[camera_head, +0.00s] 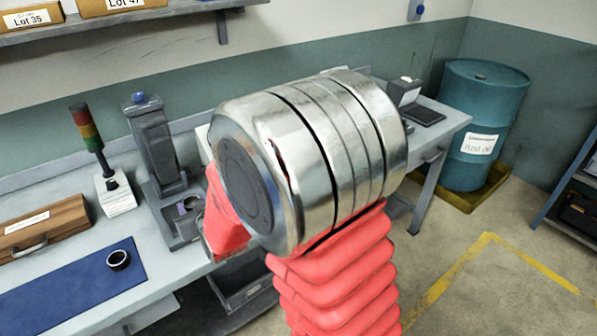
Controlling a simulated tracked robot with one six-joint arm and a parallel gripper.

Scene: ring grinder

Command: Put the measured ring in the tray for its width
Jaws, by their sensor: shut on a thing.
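A small dark ring (118,259) lies on the blue mat (60,300) at the lower left; I cannot tell whether it is the measured one. A grey bench device with a blue knob on top (150,140) stands right of the mat, with a small round part (190,205) at its base that I cannot make out. My arm, a big metal joint with red sleeves, fills the middle. My gripper is not in view, and what it holds does not show. No width tray can be made out; part of the bench is hidden behind my arm.
A wooden case (45,225) and a signal light (92,140) stand on the bench (150,285) at left. A grey bin (245,280) sits below the bench. At right are a teal drum (485,115) and open floor with yellow lines (485,240).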

